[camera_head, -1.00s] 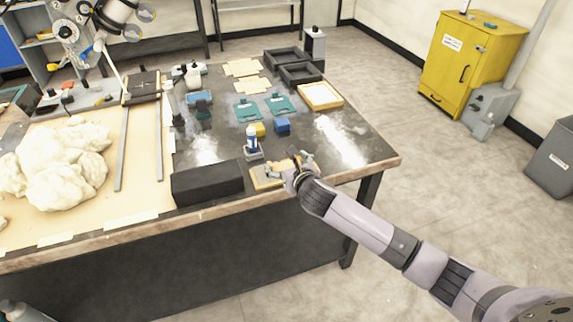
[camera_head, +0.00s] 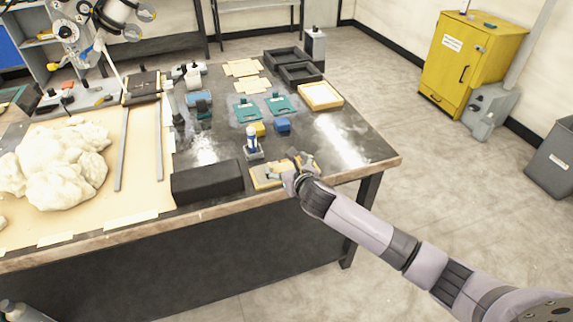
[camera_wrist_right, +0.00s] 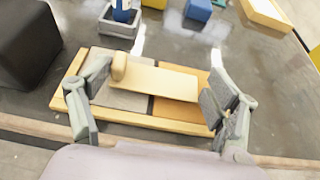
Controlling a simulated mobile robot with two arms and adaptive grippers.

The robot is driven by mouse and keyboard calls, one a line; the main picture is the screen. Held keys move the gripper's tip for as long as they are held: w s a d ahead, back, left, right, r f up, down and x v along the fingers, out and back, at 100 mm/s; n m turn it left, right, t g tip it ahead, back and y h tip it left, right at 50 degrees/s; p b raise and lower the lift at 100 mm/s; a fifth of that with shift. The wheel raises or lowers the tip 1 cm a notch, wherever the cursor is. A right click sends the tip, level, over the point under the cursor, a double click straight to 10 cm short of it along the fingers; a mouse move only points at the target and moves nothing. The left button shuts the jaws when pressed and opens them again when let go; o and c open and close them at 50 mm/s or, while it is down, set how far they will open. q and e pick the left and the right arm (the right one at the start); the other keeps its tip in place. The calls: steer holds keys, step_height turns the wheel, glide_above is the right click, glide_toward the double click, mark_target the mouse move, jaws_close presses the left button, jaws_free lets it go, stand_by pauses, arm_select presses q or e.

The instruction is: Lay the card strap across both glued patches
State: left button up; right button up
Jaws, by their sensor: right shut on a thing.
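The cream card strap (camera_wrist_right: 165,82) lies lengthwise between the fingers of my right gripper (camera_wrist_right: 158,84), which is shut on it. A rounded tan tab (camera_wrist_right: 118,67) stands at the strap's left end. The strap is over a shallow wooden board (camera_wrist_right: 130,117) with a grey-beige patch (camera_wrist_right: 118,98) on the left and an orange patch (camera_wrist_right: 176,108) on the right, spanning the dark gap between them. I cannot tell whether it touches them. In the head view the right gripper (camera_head: 292,168) covers part of the board (camera_head: 264,178).
A black block (camera_head: 207,184) stands left of the board. A blue-and-white bottle (camera_head: 251,141) in a holder is just behind it, with a yellow block (camera_head: 258,128) and a blue block (camera_head: 282,125) beyond. The table (camera_head: 350,150) is clear to the right.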

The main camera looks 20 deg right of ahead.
steer(key=shift+f, duration=0.3)
steer(key=o, duration=0.7)
step_height(320, 180, up, 7)
steer(key=p, duration=0.8)
stand_by(0.6)
